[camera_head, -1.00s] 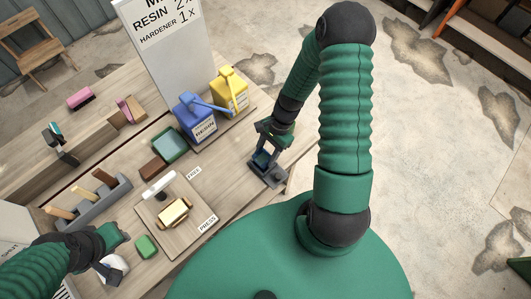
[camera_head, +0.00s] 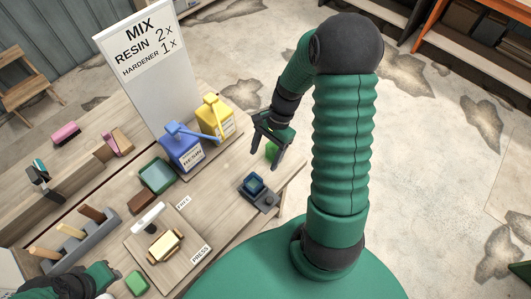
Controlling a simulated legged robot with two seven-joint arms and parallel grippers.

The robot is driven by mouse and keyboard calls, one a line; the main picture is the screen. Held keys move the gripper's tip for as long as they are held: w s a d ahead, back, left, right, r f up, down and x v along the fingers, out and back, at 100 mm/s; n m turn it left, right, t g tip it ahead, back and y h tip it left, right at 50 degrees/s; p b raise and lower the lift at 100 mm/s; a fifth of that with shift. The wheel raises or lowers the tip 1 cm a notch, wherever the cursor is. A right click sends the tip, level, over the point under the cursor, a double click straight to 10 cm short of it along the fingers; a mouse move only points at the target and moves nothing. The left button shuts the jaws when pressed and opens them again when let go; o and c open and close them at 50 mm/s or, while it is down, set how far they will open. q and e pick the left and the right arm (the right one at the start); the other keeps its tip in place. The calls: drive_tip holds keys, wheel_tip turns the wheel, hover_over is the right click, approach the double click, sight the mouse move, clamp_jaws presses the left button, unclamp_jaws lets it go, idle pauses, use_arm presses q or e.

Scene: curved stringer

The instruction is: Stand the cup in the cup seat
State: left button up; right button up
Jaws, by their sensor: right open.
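The dark blue cup (camera_head: 254,182) stands upright, or nearly so, on the dark grey cup seat (camera_head: 268,200) near the table's right edge. I cannot tell whether it is fully down in the seat. My right gripper (camera_head: 267,162) is open and empty, above and behind the cup, with its fingers apart and clear of it. My left arm (camera_head: 75,284) shows at the bottom left corner, and its fingers are cut off by the frame's lower edge.
The blue resin jug (camera_head: 182,150) and yellow jug (camera_head: 214,118) stand behind and left of the seat. A green tray (camera_head: 157,176), a brown block (camera_head: 141,202) and a board with a golden piece (camera_head: 164,246) lie to the left. Bare wood surrounds the seat.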

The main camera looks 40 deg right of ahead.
use_arm(q)
drive_tip(key=f+b, duration=0.3)
drive_tip(key=shift+a+f, duration=0.2)
drive_tip(key=shift+a, duration=0.05)
use_arm(e)
drive_tip(key=a+r+n+t+h, duration=0.2)
drive_tip(key=a+n+h, duration=0.2)
drive_tip(key=a+n, duration=0.9)
drive_tip(key=n, duration=0.4)
drive_tip(key=shift+r+n+t+h, duration=0.3)
drive_tip(key=shift+r+t, duration=0.1)
use_arm(q)
drive_tip(key=shift+d, duration=0.35)
use_arm(e)
drive_tip(key=shift+d+f, duration=0.1)
drive_tip(key=shift+d, duration=0.2)
